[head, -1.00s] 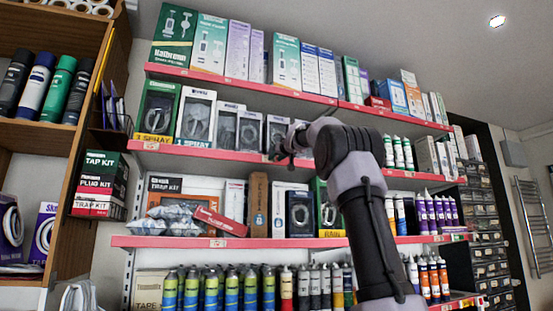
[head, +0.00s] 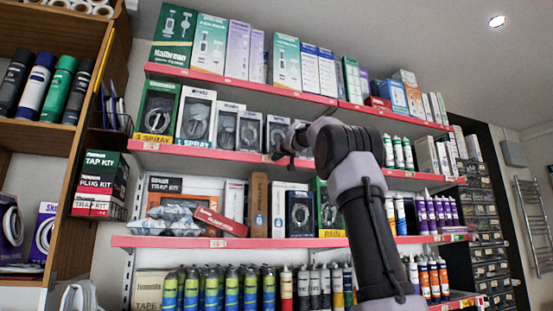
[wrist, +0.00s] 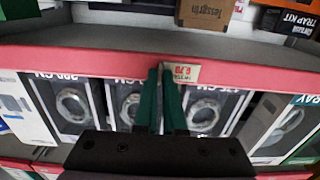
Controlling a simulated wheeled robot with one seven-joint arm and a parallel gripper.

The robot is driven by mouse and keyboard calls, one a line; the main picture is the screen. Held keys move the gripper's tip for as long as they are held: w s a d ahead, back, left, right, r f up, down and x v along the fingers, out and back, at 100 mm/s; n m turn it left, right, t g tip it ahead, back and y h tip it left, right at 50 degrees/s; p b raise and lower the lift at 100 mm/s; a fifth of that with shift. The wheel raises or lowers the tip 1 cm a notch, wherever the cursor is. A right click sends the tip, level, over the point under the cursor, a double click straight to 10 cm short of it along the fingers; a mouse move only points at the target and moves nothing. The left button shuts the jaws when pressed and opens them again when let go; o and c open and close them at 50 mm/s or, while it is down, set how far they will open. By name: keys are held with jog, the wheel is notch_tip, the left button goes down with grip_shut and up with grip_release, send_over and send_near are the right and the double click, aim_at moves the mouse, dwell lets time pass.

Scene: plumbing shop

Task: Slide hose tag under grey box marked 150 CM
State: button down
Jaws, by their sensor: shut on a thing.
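The hose tag (wrist: 183,72), a small pale label reading about 6.70, is on the pink shelf edge in the wrist view, which is upside down. My gripper (wrist: 161,72) has its green fingers shut on the tag at that edge. Grey-and-black windowed hose boxes stand on this shelf: one (wrist: 66,104) at left in the wrist view, one (wrist: 122,100) partly behind the fingers, and one (wrist: 210,108) right of them. Their labels end in CM, but I cannot tell which reads 150. In the head view my gripper (head: 279,153) is at the middle shelf's front edge.
A spray box (wrist: 284,130) stands beside the hose boxes. The shelf below holds a brown box (head: 258,205), a trap kit box (head: 163,185) and grey bags (head: 172,219). The pink shelf edge (head: 200,153) runs left of my gripper.

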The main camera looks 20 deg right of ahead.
aim_at(287, 161)
dwell(0.8)
jog(key=d, duration=0.6)
jog(key=shift+d, duration=0.2)
jog(key=c, duration=1)
grip_release()
jog(key=shift+s, duration=0.1)
jog(key=s, duration=1)
jog(key=shift+s, duration=0.35)
